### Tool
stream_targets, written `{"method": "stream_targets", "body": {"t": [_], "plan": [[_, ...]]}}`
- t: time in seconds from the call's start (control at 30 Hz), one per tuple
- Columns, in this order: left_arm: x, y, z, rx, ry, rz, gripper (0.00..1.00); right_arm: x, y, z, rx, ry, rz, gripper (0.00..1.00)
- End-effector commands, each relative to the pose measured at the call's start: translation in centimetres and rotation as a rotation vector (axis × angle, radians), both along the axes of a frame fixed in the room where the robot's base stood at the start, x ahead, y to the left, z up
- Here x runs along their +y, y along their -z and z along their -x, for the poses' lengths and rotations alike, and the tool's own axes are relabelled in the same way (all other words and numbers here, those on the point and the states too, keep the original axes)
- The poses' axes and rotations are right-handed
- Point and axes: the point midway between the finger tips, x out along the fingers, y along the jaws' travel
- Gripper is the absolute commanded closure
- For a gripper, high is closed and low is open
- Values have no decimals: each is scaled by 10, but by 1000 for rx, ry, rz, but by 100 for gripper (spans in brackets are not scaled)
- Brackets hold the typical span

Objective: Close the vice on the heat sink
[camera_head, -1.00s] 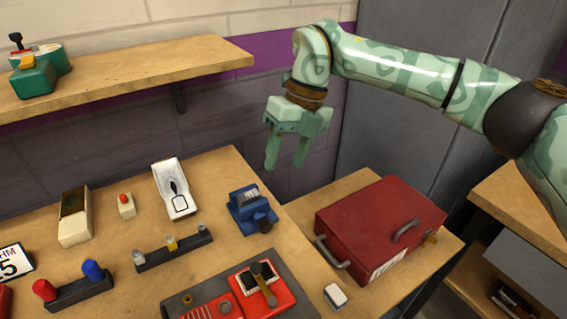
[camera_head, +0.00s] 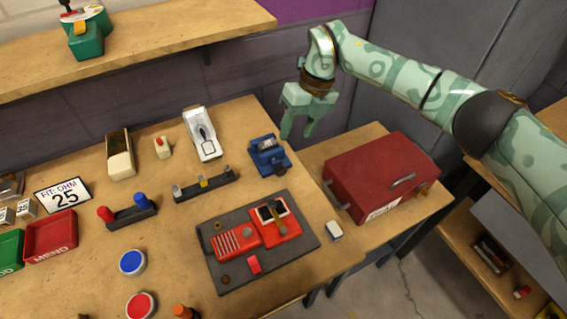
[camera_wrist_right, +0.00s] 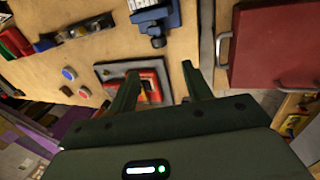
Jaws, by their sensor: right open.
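The blue vice (camera_head: 266,160) stands near the right edge of the main workbench, with a handle on its near side. The heat sink (camera_head: 267,145), a pale grey finned block, sits in the vice's top. I cannot tell whether the jaws touch it. The vice also shows at the top of the right wrist view (camera_wrist_right: 156,22), with the heat sink (camera_wrist_right: 143,4) cut off by the picture edge. My right gripper (camera_head: 297,134) is open and empty, pointing down above and beyond the vice, apart from it. My left gripper is not in view.
A red toolbox (camera_head: 385,170) stands on the lower bench to the right. A dark mat (camera_head: 308,243) with a red device (camera_head: 240,240) lies in front of the vice. A slotted bar (camera_head: 205,187) lies to its left. A wooden shelf (camera_head: 200,40) runs along the wall behind.

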Motion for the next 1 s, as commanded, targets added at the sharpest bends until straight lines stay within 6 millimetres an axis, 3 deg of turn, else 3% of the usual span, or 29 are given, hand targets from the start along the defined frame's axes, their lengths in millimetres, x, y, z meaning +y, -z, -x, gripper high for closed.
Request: {"method": "stream_targets", "body": {"t": [0.2, 0.5, 0.93, 1.0], "plan": [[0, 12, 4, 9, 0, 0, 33, 17, 58, 8, 5, 0, -2, 51], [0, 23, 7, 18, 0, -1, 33, 32, 110, 13, 2, 1, -2, 51], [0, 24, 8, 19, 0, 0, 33, 35, 119, 14, -1, 0, -1, 51], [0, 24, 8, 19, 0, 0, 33, 35, 119, 14, -1, 0, -1, 70]]}}
